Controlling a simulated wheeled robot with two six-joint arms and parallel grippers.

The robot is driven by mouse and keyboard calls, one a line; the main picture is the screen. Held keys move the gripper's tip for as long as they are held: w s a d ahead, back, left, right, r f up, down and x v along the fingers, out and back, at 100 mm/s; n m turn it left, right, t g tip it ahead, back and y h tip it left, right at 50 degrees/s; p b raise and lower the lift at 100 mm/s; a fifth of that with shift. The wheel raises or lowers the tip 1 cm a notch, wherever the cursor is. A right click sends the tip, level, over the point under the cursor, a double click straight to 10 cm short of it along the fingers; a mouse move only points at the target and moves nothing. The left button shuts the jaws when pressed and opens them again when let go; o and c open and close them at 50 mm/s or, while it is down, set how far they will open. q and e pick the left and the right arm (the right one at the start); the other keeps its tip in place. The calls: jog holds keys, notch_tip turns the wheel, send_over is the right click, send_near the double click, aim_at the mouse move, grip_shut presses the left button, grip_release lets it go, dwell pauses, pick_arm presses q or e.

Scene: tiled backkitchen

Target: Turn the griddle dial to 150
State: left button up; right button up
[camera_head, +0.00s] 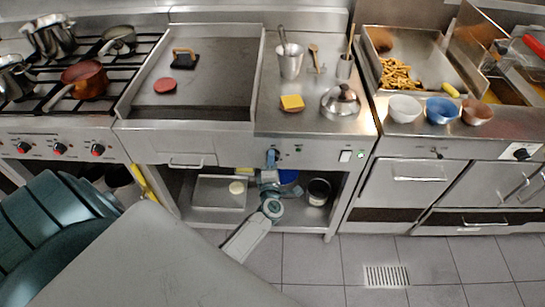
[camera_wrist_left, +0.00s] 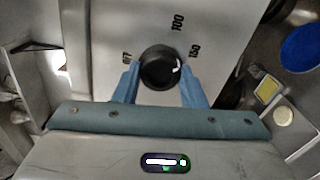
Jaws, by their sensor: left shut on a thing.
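The griddle dial (camera_wrist_left: 160,68) is a round black knob on the steel front panel, seen in the left wrist view. The marks 100 and 150 are printed around it, with another mark at its left that is hard to read. A small white mark on the knob lies on its right side, toward 150. In the head view the gripper hides the dial. My right gripper is not in view.
A red patty (camera_head: 165,85) and a black press (camera_head: 184,60) lie on the griddle. A steel pot (camera_head: 290,62), yellow cheese (camera_head: 292,103) and a steel dome (camera_head: 340,101) stand on the counter at its right. An open shelf (camera_head: 218,193) with trays is below the panel.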

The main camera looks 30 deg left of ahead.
pick_arm(q)
jog(key=shift+m+p, duration=0.75)
jog(key=shift+m, duration=0.45)
jog(key=o, duration=1)
